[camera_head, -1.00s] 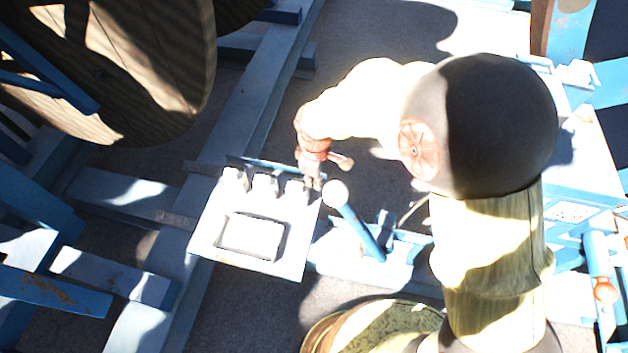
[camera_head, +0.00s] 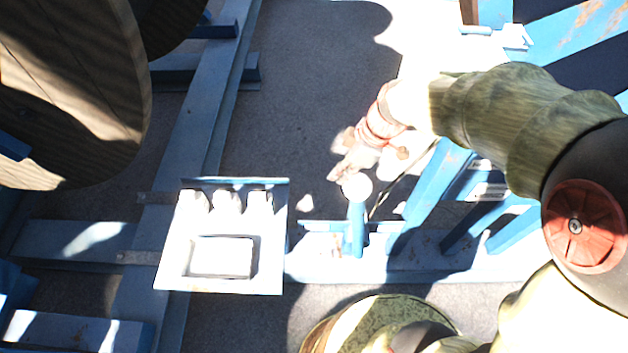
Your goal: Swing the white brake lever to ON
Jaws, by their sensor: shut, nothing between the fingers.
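The brake lever (camera_head: 356,225) is a blue post with a round white knob (camera_head: 357,187) on top. It stands nearly upright in the picture, just right of the white control box. My gripper (camera_head: 340,172) comes in from the upper right, and its shut, empty fingers are just above and left of the knob in the picture. Glare washes out the fingertips, so I cannot tell whether they touch the knob. No ON marking is readable.
The white control box (camera_head: 173,270) has several small white switches and a framed panel. A large wooden reel (camera_head: 75,90) fills the upper left. Blue frame beams (camera_head: 205,95) run around it. Grey ground (camera_head: 300,70) lies open beyond the lever.

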